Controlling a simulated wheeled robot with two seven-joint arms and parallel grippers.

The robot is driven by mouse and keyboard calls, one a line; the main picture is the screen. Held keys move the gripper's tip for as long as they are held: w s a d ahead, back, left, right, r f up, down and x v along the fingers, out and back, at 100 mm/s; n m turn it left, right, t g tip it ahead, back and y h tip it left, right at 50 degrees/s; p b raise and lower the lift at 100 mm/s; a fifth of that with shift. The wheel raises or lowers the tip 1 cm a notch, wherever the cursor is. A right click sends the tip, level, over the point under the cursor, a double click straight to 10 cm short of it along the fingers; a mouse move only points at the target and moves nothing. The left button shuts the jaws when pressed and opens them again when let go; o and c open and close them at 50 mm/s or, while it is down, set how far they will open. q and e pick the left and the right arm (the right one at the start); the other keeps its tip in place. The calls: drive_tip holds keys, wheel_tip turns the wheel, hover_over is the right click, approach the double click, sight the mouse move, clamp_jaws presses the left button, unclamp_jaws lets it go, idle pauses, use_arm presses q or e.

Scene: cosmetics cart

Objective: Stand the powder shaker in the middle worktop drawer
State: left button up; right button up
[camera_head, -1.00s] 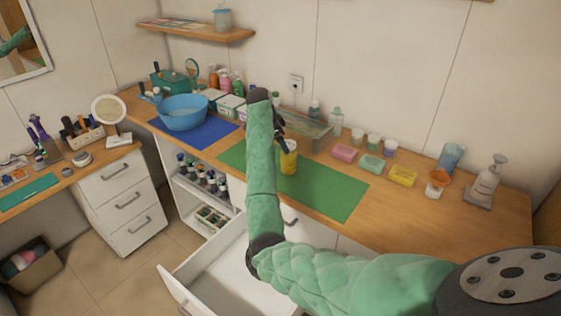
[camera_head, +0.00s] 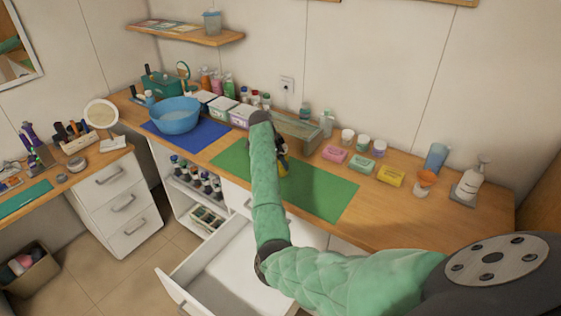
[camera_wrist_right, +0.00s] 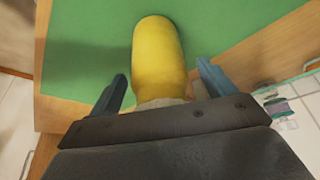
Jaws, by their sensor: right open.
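The powder shaker, a yellow cylinder (camera_head: 283,170), stands on the green mat (camera_head: 318,194) and is mostly hidden behind my right arm and gripper in the head view. In the right wrist view the shaker (camera_wrist_right: 158,58) lies between the two spread fingers. My right gripper (camera_wrist_right: 161,78) is open around it, with green mat showing on both sides of it. In the head view the right gripper (camera_head: 281,150) is partly hidden by its own arm. An open white drawer (camera_head: 213,270) juts out below the worktop; its inside looks empty where visible, and my arm covers its right part.
A blue bowl (camera_head: 175,115) sits on a blue mat at the left. A clear bin (camera_head: 298,131) stands just behind the gripper. The green mat's right part is clear.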

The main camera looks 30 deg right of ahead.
drive_tip(key=shift+c, duration=0.4)
drive_tip(key=c, duration=1.1)
